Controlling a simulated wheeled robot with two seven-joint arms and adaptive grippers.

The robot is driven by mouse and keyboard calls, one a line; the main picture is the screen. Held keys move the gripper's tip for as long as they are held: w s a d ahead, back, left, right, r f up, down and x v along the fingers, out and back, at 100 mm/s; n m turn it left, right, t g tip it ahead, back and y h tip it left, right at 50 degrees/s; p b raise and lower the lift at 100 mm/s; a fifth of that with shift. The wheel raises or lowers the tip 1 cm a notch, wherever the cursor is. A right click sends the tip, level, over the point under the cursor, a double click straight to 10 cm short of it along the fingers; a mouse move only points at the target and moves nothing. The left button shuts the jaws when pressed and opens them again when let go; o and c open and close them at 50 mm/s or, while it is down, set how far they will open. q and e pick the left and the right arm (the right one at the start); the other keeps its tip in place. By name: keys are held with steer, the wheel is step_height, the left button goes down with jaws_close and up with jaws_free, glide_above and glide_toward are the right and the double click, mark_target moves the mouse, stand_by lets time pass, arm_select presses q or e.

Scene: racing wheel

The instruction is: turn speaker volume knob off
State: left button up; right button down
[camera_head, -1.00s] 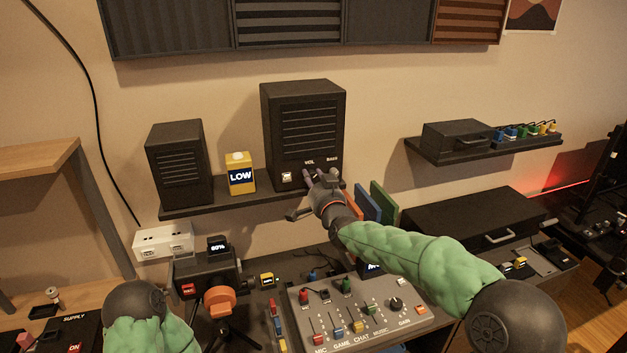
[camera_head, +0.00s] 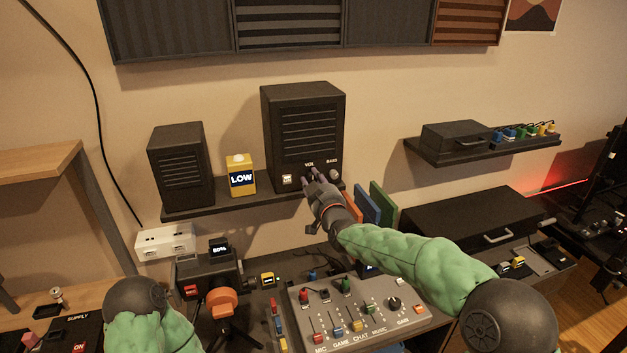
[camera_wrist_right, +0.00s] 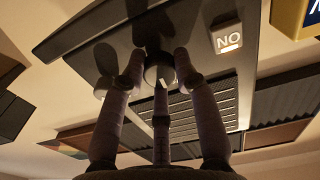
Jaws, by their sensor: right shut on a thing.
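The large dark speaker (camera_head: 305,125) stands on the wall shelf, with labels VOL and BASS low on its front. My right gripper (camera_head: 312,184) is at the VOL knob, below the VOL label. In the right wrist view its fingers (camera_wrist_right: 160,82) are shut around the round volume knob (camera_wrist_right: 160,70), which has a pale pointer line. The bass knob (camera_head: 335,174) is just right of the gripper and free. A lit switch (camera_head: 287,180) sits left of the gripper; it also shows in the right wrist view (camera_wrist_right: 228,40). My left gripper is out of view; only part of that arm shows at lower left.
A yellow box marked LOW (camera_head: 241,178) and a smaller speaker (camera_head: 181,165) stand left on the same shelf (camera_head: 215,208). Below are a mixer panel (camera_head: 355,310) and colored upright panels (camera_head: 378,203). A right shelf (camera_head: 480,150) holds a dark box.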

steer(key=shift+n, duration=0.4)
steer(key=c, duration=0.9)
jaws_free()
steer(key=shift+c, duration=0.2)
steer(key=v, duration=1.2)
